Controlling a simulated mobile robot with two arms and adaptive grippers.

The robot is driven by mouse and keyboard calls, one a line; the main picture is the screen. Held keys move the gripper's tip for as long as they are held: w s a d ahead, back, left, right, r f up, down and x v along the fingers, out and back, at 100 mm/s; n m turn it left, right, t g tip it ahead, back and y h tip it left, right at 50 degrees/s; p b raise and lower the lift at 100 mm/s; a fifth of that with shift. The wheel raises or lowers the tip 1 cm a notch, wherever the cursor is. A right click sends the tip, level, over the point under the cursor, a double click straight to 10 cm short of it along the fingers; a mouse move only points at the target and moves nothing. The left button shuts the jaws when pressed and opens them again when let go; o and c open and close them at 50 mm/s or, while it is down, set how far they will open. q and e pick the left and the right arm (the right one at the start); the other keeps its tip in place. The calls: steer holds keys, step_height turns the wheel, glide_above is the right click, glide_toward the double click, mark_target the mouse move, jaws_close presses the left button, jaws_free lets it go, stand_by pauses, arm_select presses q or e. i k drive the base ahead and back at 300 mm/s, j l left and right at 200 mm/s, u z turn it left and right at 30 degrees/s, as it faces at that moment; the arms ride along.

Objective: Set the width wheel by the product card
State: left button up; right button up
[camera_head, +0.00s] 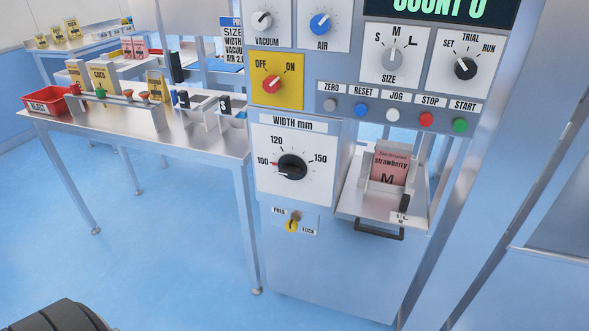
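The width wheel (291,167) is a black knob on a white plate marked "WIDTH mm" with 100, 120 and 150. Its red pointer is at the left, by 100. Below it is a yellow-ended lever (292,226) between the labels FREE and LOCK; I cannot tell which one it is set to. The product card (232,45) stands behind the machine's left edge. Its lines begin with SIZE, WIDTH, VACUUM and AIR, but the machine hides most values.
The machine panel above has a VACUUM knob (262,20), AIR knob (321,23), OFF/ON switch (275,84), SIZE knob (392,56) and several buttons. A pink strawberry pouch (390,168) stands in the machine's tray at right. A metal table (150,138) holds pouches and a red bin (47,101).

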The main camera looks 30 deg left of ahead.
mark_target(292, 167)
steer(key=j+u, duration=0.45)
steer(key=j, duration=0.3)
steer(key=i+j+u, duration=0.1)
steer(key=j+u, duration=0.4)
steer(key=j, duration=0.2)
